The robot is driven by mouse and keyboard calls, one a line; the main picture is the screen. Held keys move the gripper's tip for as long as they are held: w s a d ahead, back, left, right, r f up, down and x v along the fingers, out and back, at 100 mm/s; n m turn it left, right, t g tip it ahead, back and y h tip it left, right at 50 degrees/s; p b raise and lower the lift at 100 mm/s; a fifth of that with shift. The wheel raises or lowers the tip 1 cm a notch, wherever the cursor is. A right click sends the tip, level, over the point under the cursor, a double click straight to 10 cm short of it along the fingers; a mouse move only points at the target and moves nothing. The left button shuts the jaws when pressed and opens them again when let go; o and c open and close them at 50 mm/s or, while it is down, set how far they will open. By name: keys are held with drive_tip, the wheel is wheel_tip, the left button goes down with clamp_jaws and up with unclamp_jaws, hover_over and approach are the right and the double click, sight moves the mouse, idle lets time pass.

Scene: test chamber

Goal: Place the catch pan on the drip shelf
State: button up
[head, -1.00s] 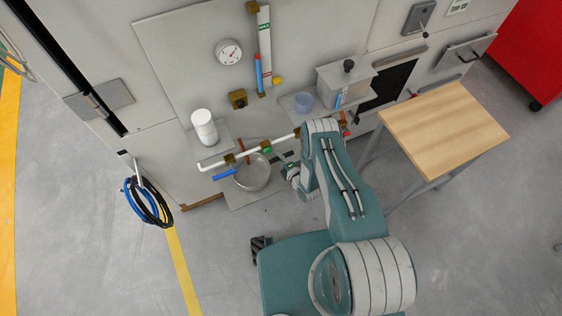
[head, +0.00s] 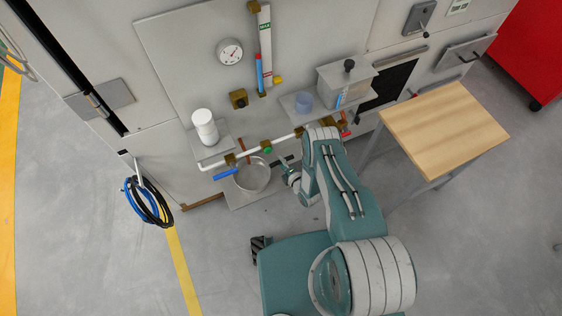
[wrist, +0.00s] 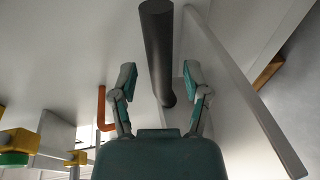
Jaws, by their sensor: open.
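The catch pan (head: 254,177) is a round, shallow metal pan. In the head view it rests on a low grey plate that looks like the drip shelf (head: 243,203), below the white pipe. The pipe and its fittings hide part of its far side. My gripper (head: 286,168) is just right of the pan, apart from it. In the wrist view my gripper (wrist: 159,84) is open, its two fingers spread. A dark round bar (wrist: 157,45) shows between and beyond the fingers; I cannot tell whether it belongs to the pan.
The white pipe (head: 207,166) with a blue lever (head: 226,174) and a green knob (head: 267,149) runs above the pan. A wooden table (head: 443,128) stands right. The floor left is mostly clear.

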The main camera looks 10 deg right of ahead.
drive_tip(key=v, duration=1.1)
drive_tip(key=shift+s+d, duration=0.1)
drive_tip(key=shift+s, duration=0.1)
